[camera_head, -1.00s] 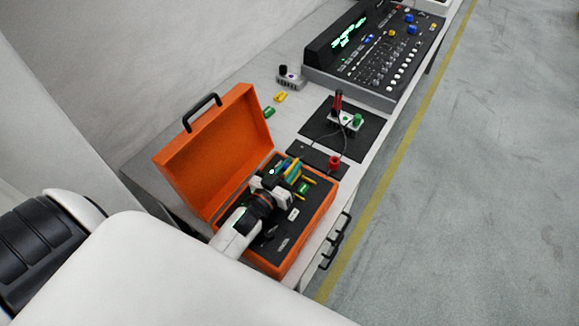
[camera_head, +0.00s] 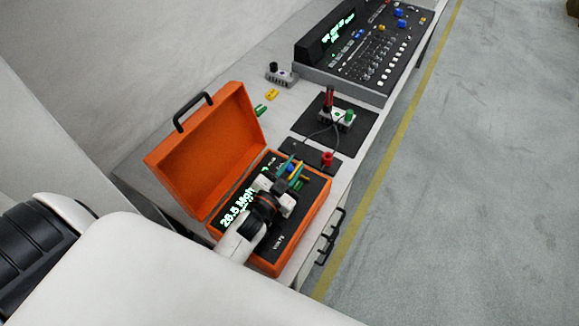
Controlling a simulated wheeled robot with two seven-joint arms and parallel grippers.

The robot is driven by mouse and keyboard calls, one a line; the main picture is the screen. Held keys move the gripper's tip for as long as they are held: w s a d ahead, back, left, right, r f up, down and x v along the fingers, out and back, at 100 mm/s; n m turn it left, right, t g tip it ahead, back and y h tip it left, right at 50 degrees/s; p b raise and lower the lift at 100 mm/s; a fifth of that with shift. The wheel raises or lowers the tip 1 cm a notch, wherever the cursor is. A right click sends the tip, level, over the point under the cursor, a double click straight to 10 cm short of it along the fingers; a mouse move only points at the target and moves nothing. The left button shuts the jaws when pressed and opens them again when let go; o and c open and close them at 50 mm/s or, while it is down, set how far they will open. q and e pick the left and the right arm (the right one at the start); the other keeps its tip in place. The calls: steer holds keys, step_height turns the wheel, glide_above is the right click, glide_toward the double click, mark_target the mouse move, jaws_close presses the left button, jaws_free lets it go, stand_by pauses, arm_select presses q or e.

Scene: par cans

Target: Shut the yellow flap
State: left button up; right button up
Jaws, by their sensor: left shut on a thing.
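An orange case (camera_head: 284,263) with its lid (camera_head: 205,150) open stands on the bench at lower centre. Its dark panel has a lit green readout (camera_head: 238,206), partly covered by my arm. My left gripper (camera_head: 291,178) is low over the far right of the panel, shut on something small. Slim teal and yellow pieces and a blue spot show at its fingertips. I cannot tell which of these is the yellow flap, or whether it is up or down. The gripper hides that part of the panel. My right gripper is not in view.
Beyond the case, a black mat (camera_head: 349,131) holds a small device with red and green parts and a cable. A large console (camera_head: 362,50) stands farther back. Small yellow (camera_head: 271,95) and green (camera_head: 260,110) pieces lie on the bench. The floor at right is clear.

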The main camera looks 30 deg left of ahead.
arm_select(q)
steer(key=shift+r+m, duration=0.2)
steer(key=shift+m, duration=0.2)
steer(key=o, duration=0.8)
steer(key=shift+a, duration=0.1)
steer(key=shift+f, duration=0.1)
steer(key=shift+s+f, duration=0.1)
steer(key=shift+s, duration=0.15)
steer(key=s+b, duration=0.1)
steer(key=s, duration=0.2)
steer(key=s+b, duration=0.1)
steer(key=s, duration=0.3)
steer(key=s+b, duration=0.1)
steer(key=s, duration=0.2)
steer(key=shift+s+a, duration=0.2)
steer(key=shift+a, duration=0.2)
steer(key=shift+s+a, duration=0.1)
steer(key=shift+s, duration=0.45)
